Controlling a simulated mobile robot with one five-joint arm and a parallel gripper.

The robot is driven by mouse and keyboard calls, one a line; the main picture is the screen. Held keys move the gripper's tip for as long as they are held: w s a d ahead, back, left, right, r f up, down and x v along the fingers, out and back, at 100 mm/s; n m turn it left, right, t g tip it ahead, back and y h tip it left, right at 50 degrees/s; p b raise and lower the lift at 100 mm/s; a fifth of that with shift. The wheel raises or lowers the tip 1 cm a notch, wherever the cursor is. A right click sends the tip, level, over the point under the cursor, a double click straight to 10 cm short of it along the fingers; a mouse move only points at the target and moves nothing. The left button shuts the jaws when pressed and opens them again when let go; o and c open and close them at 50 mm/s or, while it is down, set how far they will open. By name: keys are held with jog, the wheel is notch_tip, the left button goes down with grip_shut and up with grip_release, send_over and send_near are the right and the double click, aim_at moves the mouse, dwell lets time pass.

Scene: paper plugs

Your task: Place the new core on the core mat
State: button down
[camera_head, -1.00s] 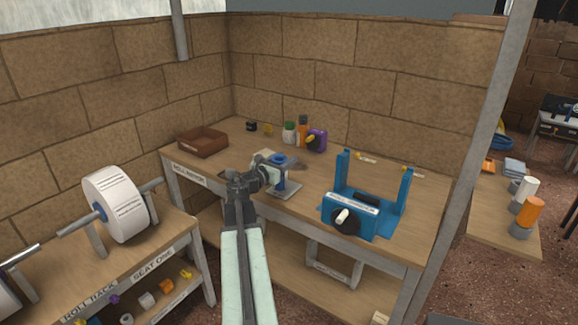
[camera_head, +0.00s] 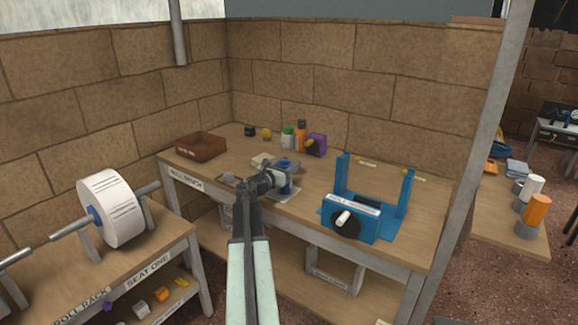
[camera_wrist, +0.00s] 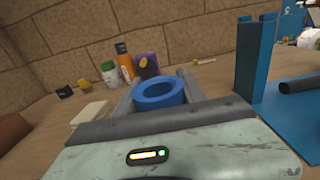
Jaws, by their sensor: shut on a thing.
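The new core (camera_head: 286,189) is a blue tube with an open top, held upright over the roll bench. In the wrist view the blue core (camera_wrist: 160,99) sits between the two grey fingers. My gripper (camera_head: 288,169) is shut on it. I cannot tell whether the core's lower end touches the mat.
A blue stand with two uprights (camera_head: 342,178) is to the right. A brown tray (camera_head: 201,147) is at the left. A green-capped bottle (camera_head: 288,139), an orange bottle (camera_head: 301,137) and a purple box (camera_head: 317,145) stand behind. A pale block (camera_wrist: 89,114) lies left of the gripper.

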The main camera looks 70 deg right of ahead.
jog(key=c, duration=1.1)
grip_release()
jog(key=shift+f, duration=0.2)
jog(key=o, duration=0.4)
jog(key=shift+r, duration=0.25)
jog(key=v, duration=1.2)
